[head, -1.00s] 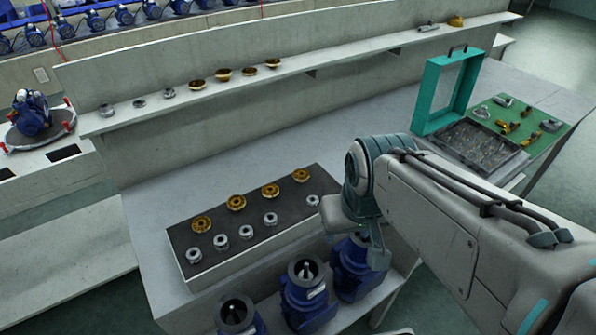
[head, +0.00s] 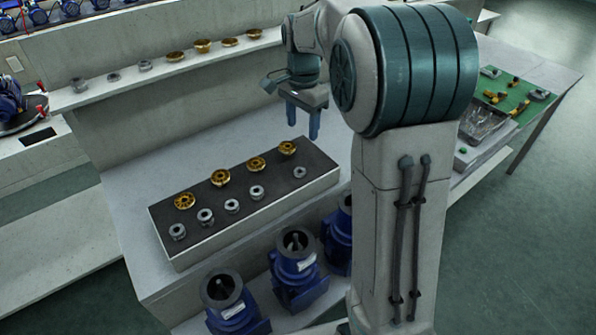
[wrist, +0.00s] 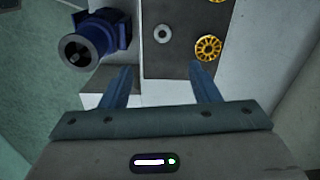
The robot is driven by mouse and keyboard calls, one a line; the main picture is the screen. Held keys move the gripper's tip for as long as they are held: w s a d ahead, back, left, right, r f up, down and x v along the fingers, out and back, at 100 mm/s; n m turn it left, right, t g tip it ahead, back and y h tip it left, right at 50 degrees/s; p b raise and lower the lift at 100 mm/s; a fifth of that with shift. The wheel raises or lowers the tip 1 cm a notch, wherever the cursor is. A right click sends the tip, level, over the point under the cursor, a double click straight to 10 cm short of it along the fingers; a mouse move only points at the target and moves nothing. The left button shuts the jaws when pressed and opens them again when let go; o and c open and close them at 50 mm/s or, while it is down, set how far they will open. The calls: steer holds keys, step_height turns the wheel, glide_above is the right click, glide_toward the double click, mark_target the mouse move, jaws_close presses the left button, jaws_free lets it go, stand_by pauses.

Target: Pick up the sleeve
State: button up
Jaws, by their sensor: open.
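Several small grey metal rings, the sleeve-like parts, stand in a row along the front of a dark-topped block (head: 215,205). The rightmost ring (head: 300,172) sits a little apart from the others; the leftmost ring is at the block's left end (head: 178,231). My gripper (head: 302,128) is open and empty, pointing down above and behind the block's right end. In the wrist view, one grey ring (wrist: 162,34) lies beyond and between my spread fingers, on the dark top, touching neither. I cannot tell which ring is meant.
Gold wheels (head: 222,177) stand in a row behind the rings. Blue pumps (head: 296,268) stand below the block's front side. A wall shelf (head: 130,83) holds more rings and gold parts. A green mat with parts (head: 510,95) lies at right, partly behind my arm.

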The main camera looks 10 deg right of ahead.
glide_above(300, 173)
step_height(300, 173, down, 9)
steer(key=shift+d, duration=0.15)
steer(key=shift+f+p, duration=0.3)
steer(key=shift+f, duration=2.25)
steer(key=shift+f, duration=0.15)
steer(key=c, duration=1.1)
